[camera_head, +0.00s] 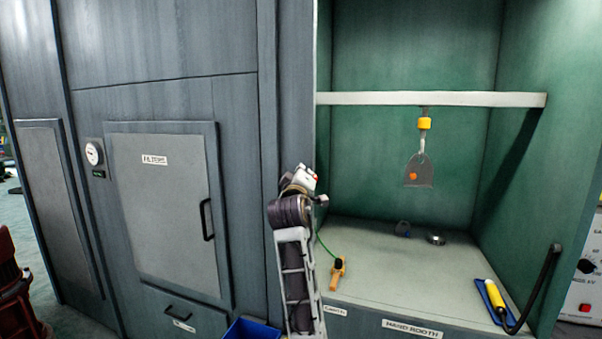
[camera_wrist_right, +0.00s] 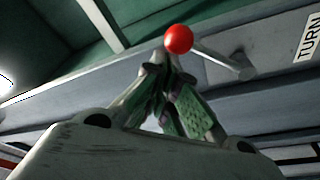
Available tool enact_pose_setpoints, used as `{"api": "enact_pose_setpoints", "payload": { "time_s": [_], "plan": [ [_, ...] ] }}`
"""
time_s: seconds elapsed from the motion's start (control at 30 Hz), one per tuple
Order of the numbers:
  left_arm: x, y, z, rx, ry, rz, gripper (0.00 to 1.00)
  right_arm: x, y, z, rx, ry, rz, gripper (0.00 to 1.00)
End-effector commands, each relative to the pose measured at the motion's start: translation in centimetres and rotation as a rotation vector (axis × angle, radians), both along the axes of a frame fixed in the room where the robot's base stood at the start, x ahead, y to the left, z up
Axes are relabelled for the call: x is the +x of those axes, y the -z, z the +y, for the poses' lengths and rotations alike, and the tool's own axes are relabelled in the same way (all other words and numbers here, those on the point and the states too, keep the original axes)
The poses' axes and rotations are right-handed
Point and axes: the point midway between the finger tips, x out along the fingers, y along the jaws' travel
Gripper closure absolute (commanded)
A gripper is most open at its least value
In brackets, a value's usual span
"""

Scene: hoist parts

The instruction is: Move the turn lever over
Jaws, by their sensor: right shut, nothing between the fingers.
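The turn lever shows in the right wrist view as a thin grey rod (camera_wrist_right: 215,58) with a red ball knob (camera_wrist_right: 178,39) at its left end. Its right end meets a pivot on a grey panel, near a label reading TURN (camera_wrist_right: 308,37). My right gripper (camera_wrist_right: 168,68) is shut and empty, its fingertips just below the knob in the picture. I cannot tell whether they touch it. My left gripper is out of view.
A closed FILTERS door (camera_head: 165,220) is left.

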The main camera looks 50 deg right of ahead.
Motion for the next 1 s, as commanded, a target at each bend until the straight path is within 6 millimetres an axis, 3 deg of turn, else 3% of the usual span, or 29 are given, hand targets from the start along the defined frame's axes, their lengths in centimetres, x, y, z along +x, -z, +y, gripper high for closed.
{"api": "enact_pose_setpoints", "payload": {
  "time_s": [0.13,0.67,1.0],
  "plan": [
    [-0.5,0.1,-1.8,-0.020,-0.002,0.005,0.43,-0.1,0.1,0.0,0.001,0.001,0.000,1.00],
    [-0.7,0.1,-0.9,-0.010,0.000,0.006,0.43,-0.3,0.1,0.2,0.001,0.001,0.000,1.00],
    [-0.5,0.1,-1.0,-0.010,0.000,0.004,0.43,-1.9,0.6,2.8,0.001,-0.002,-0.001,1.00]
  ]
}}
